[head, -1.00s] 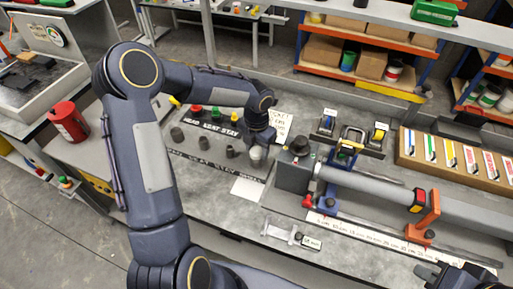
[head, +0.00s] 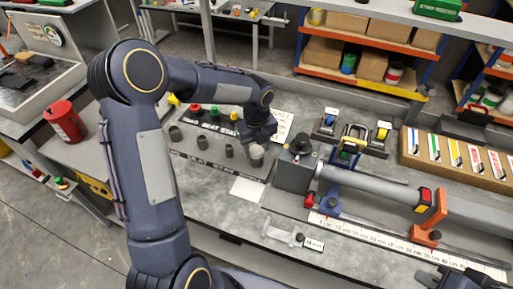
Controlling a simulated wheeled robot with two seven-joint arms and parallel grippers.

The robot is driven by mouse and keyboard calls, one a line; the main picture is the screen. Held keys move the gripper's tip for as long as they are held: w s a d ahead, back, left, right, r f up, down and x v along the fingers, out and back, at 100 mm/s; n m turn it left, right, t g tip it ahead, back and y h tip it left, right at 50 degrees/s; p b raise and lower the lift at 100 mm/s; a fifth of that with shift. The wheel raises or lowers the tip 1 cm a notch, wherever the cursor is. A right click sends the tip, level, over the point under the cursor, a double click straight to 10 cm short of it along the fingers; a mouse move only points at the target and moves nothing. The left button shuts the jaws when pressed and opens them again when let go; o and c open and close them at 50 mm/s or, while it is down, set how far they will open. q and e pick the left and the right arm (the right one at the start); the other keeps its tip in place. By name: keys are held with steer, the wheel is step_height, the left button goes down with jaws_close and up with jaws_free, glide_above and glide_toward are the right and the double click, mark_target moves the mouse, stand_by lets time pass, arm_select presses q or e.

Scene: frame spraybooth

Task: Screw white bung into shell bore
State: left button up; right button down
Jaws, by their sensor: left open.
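A small whitish bung (head: 257,152) shows at the right end of the front row on the bung board (head: 200,157). My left gripper (head: 257,143) is open, pointing down right at this bung. I cannot tell whether its fingers touch the bung. The shell (head: 375,186) is a long grey tube lying across the right of the bench, in a blue support (head: 328,200) and an orange one (head: 430,222). Its left end meets a dark grey block (head: 292,172), and its bore is not visible. My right gripper (head: 447,277) is partly cut off at the lower right; its jaw state is unclear.
Red, green and yellow pegs (head: 214,111) stand behind several grey bungs (head: 204,143). A scale strip (head: 365,240) runs in front of the shell. A clear gauge (head: 283,234) lies at the bench front. A cardboard card box (head: 450,165) stands right.

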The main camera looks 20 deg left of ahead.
arm_select(q)
steer(key=n+b, duration=0.1)
steer(key=n, duration=0.6)
steer(key=shift+f+b, duration=0.1)
steer(key=shift+b, duration=0.25)
steer(key=n, duration=0.4)
steer(key=shift+b, duration=0.4)
steer(key=shift+n, duration=1.2)
steer(key=c, duration=0.6)
steer(key=shift+c, duration=0.5)
steer(key=shift+r+m+p, duration=0.2)
steer(key=shift+m+p, duration=0.25)
steer(key=shift+m, duration=0.75)
steer(key=shift+f+m, duration=0.15)
steer(key=shift+m, duration=1.05)
